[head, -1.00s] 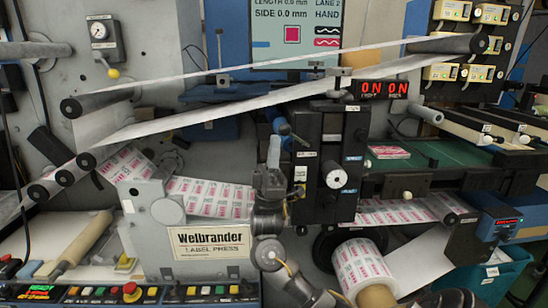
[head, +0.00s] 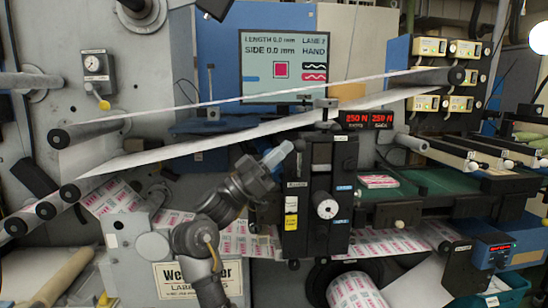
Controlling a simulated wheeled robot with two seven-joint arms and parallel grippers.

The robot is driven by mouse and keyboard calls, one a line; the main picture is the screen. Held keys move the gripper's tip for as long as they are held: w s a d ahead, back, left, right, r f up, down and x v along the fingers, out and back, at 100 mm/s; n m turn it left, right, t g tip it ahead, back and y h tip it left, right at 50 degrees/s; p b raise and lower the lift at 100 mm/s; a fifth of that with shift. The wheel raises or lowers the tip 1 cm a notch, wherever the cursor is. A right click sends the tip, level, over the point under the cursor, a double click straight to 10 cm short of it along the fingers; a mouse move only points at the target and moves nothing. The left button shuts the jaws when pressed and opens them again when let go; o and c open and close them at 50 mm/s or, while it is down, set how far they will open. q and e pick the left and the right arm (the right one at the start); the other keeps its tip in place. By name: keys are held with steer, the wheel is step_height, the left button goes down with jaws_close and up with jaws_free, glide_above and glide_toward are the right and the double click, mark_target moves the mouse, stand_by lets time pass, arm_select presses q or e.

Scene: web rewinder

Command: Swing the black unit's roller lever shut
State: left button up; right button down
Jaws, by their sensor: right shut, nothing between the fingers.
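The black unit (head: 318,232) stands right of the middle, with a white dial on its front. Its roller lever (head: 299,146) shows only as a small dark part at the unit's upper left edge; most of it is hidden by my right gripper. My right gripper (head: 281,153) comes up from below, shut and with nothing in it. Its pale tips are right beside the lever; I cannot tell whether they touch. My left gripper is out of view.
A white web (head: 215,133) runs across above my gripper. The label press panel (head: 190,279) and a printed roll (head: 355,290) are below. A green bed (head: 440,181) lies to the right.

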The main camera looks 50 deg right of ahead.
steer(key=shift+s+d+r, duration=0.15)
steer(key=shift+s+d, duration=0.1)
steer(key=shift+d, duration=0.1)
stand_by(0.5)
steer(key=w+a+f+b, duration=0.2)
steer(key=w+a, duration=0.1)
steer(key=a, duration=0.2)
steer(key=w+a+f+b, duration=0.2)
steer(key=w+a, duration=0.1)
steer(key=a, duration=0.2)
steer(key=shift+a+f, duration=0.35)
steer(key=shift+w, duration=0.15)
